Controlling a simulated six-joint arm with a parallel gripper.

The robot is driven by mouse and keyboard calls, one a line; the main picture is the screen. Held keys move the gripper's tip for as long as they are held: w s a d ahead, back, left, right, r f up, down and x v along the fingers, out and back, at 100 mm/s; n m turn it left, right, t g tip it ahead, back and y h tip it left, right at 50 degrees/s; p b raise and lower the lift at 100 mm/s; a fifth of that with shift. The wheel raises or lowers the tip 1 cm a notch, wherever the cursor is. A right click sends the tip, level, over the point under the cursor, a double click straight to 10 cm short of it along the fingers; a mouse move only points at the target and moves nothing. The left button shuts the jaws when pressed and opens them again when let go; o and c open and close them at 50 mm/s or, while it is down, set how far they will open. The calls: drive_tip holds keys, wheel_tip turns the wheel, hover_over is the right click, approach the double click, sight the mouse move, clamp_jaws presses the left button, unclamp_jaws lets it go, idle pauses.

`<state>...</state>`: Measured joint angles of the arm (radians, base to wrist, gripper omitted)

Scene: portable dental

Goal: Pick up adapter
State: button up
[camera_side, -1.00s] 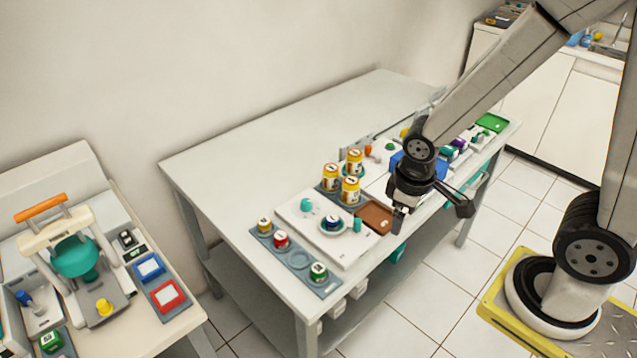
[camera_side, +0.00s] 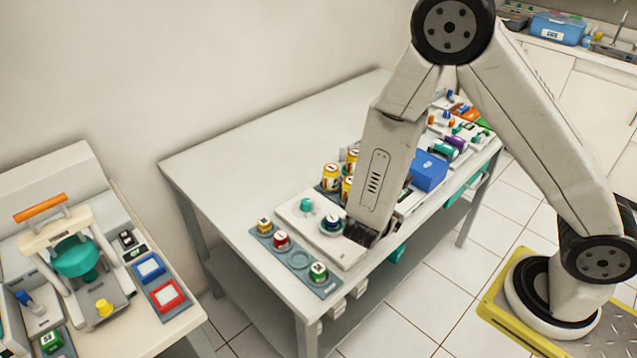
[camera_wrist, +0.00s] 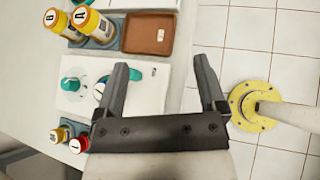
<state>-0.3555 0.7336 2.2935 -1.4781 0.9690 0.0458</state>
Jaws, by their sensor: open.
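No label marks out an adapter, so I cannot tell which piece it is. In the wrist view my gripper (camera_wrist: 164,66) is open and empty, its fingers spread over the edge of a white board (camera_wrist: 150,96). A small teal piece (camera_wrist: 135,74) shows partly behind the left finger. A blue-and-teal piece (camera_wrist: 100,88) and a teal knob (camera_wrist: 70,84) are on the board left of the fingers. In the side view the knob (camera_side: 306,205) and blue-topped piece (camera_side: 332,222) are visible. My arm hides most of the gripper there.
A grey rack (camera_side: 327,284) with small jars stands at the table's front. A blue box (camera_side: 428,171) is right of my arm. The table's back left is bare.

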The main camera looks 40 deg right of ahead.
sight(333, 220)
drive_tip(key=w+a+f+n+t, duration=0.1)
drive_tip(key=a+n+t, duration=0.1)
drive_tip(key=n, duration=0.1)
drive_tip(key=w+a+f+n+t+y, duration=0.1)
drive_tip(key=w+a+f+n+t, duration=0.1)
drive_tip(key=w+a+f+n+t+y, duration=0.1)
drive_tip(key=w+a+n+t, duration=0.1)
drive_tip(key=n, duration=0.1)
drive_tip(key=shift+w+a+f+n+t, duration=0.2)
drive_tip(key=shift+w+a+n+t, duration=0.1)
drive_tip(key=shift+a+t, duration=0.1)
drive_tip(key=shift+w+a+f+n+t+y, duration=0.1)
drive_tip(key=shift+a+f+n+t+y, duration=0.05)
drive_tip(key=shift+a+n+t+y, duration=0.2)
drive_tip(key=shift+x, duration=1.3)
drive_tip(key=shift+f+x, duration=0.15)
drive_tip(key=shift+x, duration=1.15)
drive_tip(key=shift+f+x, duration=0.1)
drive_tip(key=shift+x, duration=1.2)
clamp_jaws()
